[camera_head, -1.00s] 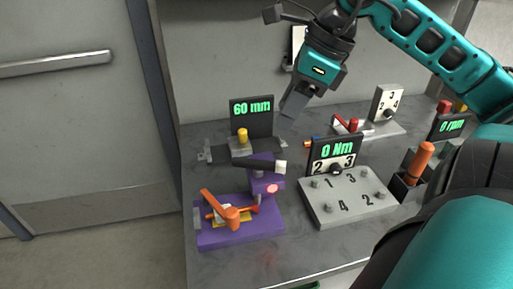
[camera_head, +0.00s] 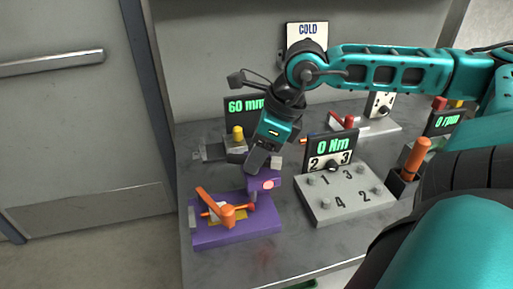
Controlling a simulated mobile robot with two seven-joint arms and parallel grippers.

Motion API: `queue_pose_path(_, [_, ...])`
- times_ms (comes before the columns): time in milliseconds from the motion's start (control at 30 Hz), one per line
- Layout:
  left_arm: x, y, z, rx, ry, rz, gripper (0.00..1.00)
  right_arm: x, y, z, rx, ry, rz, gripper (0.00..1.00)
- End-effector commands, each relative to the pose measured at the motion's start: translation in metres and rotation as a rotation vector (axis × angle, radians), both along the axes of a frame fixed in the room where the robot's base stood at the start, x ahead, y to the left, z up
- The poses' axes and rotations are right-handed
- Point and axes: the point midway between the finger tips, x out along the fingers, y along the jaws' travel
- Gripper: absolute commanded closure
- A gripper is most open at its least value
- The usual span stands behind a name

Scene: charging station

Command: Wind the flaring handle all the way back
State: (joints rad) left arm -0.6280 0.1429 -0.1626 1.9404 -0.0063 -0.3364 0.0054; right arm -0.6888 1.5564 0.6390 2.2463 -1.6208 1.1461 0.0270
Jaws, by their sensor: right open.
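A purple flaring fixture (camera_head: 235,233) sits at the front left of the grey bench. An orange lever (camera_head: 214,205) stands tilted on its base. A purple raised block (camera_head: 263,182) with a round pinkish face is at its back right. Above this block, a handle's pale end (camera_head: 277,162) shows just right of my gripper; the rest of the handle is mostly hidden. My right gripper (camera_head: 255,164) is open and points down at the handle, just above the purple block. I cannot tell whether it touches the handle. My left gripper is not in view.
A "60 mm" display (camera_head: 243,106) and yellow-knobbed slide (camera_head: 238,133) stand behind the gripper. A grey numbered block (camera_head: 345,196) with a "0 Nm" display (camera_head: 330,147) is to the right. An orange-handled tool (camera_head: 417,155) stands in a dark holder. The bench front is clear.

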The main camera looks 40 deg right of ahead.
Motion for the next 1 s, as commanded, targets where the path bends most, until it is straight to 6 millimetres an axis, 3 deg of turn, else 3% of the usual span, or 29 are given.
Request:
queue_pose_path(133, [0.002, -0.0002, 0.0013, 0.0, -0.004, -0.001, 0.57, 0.0, -0.0001, 0.0002, 0.0, 0.0, 0.0, 0.57])
queue_pose_path(600, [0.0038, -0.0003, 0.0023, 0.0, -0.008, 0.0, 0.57, -0.0001, 0.0, 0.0005, 0.0, 0.0, 0.0, 1.0])
queue_pose_path(1000, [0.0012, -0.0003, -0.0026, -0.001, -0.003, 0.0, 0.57, 0.0008, -0.0005, 0.0002, 0.0, -0.002, 0.037, 1.0])
